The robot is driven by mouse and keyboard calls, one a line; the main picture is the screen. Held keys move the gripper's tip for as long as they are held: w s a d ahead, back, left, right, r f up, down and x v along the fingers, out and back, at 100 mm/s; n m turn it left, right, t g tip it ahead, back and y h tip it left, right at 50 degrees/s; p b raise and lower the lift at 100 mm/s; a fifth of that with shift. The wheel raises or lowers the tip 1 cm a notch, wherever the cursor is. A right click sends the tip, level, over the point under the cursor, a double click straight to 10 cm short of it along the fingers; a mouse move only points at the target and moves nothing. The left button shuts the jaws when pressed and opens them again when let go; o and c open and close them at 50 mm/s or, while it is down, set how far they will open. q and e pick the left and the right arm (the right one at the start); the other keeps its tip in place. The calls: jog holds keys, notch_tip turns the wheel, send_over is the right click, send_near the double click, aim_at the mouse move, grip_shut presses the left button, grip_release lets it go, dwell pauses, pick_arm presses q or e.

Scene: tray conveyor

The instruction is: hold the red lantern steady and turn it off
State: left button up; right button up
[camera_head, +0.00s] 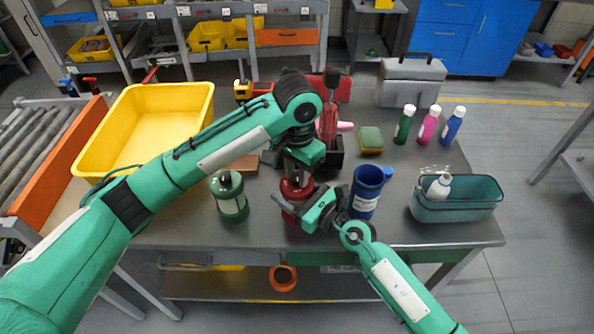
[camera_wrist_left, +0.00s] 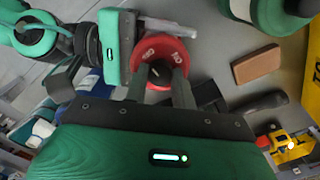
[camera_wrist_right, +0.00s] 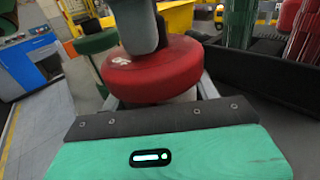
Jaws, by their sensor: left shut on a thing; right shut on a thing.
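The red lantern (camera_head: 292,212) stands on the grey table (camera_head: 400,226), largely covered by my two arms in the head view. My left gripper (camera_head: 300,172) comes down from above and is shut on the knob at the lantern's top; in the left wrist view its fingers (camera_wrist_left: 160,82) sit over the middle of the red cap (camera_wrist_left: 172,48). My right gripper (camera_head: 300,208) reaches in from the front right and is shut around the lantern's body. In the right wrist view its fingers flank the pale body below the red cap (camera_wrist_right: 153,72).
A green lantern (camera_head: 229,198) stands left of the red one. A blue canister (camera_head: 366,193) stands close on the right. A teal bin (camera_head: 458,206) is further right, a yellow tray (camera_head: 203,102) at the left. Several bottles and a sponge (camera_head: 370,139) stand behind.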

aim_at(297, 176)
pick_arm(q)
jog(key=shift+n, duration=0.3)
pick_arm(e)
jog(key=shift+f, duration=0.1)
pick_arm(q)
jog(key=o, duration=1)
notch_tip(297, 176, up, 12)
dwell(0.4)
pick_arm(e)
jog(key=o, duration=1.3)
jog(key=shift+s+d, duration=0.1)
